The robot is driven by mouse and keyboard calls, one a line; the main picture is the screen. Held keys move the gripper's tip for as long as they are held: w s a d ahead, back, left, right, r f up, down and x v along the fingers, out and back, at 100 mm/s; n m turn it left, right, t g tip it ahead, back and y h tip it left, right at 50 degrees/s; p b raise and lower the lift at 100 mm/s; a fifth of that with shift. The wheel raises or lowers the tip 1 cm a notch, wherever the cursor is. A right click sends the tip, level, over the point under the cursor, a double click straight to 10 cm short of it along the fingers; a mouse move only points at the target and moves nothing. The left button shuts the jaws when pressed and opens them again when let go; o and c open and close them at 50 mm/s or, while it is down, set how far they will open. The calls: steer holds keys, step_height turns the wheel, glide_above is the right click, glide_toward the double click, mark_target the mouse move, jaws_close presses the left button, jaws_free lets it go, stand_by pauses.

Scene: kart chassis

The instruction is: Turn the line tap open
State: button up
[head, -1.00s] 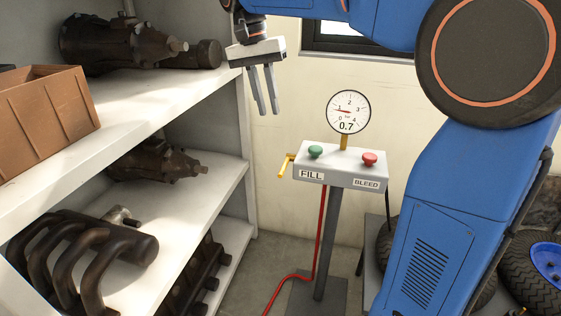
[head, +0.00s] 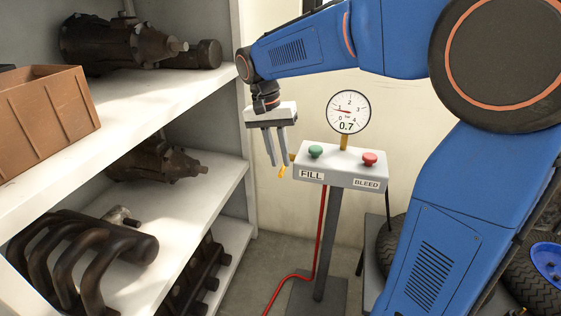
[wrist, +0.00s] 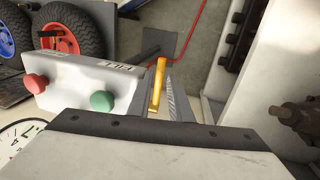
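The line tap is a yellow lever (head: 282,172) on the left side of the white control box (head: 340,168), partly hidden behind my gripper in the head view. My gripper (head: 278,164) points down beside the box's left end, its fingers a little apart. In the wrist view the yellow lever (wrist: 158,85) shows between the two fingers (wrist: 161,72). I cannot tell whether either finger touches it. The gauge (head: 348,112) above the box reads 0.7.
A green knob (head: 316,151) by the FILL label and a red knob (head: 370,159) by BLEED stand on the box top. A shelf (head: 215,185) with metal parts is close on the left. A red hose (head: 321,235) runs down to the floor.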

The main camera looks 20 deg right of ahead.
steer(key=shift+s+d+f, duration=0.1)
steer(key=shift+d+f, duration=0.05)
steer(key=shift+f, duration=0.75)
jaws_close()
steer(key=shift+r, duration=0.1)
steer(key=r+g+y, duration=0.1)
steer(key=g, duration=0.1)
steer(key=w+d+r+g+y, duration=0.1)
steer(key=shift+w+g, duration=0.3)
steer(key=shift+g, duration=0.1)
steer(key=shift+w+d+r+n+g+y, duration=0.25)
steer(key=shift+w+d+r+g+y, duration=0.15)
steer(key=shift+w+r+g+y, duration=0.45)
steer(key=shift+w+d+r+n+g+y, duration=0.1)
steer(key=shift+w+d+n+g+y, duration=0.35)
steer(key=shift+g, duration=0.7)
steer(key=shift+s+a, duration=0.1)
steer(key=shift+s, duration=0.1)
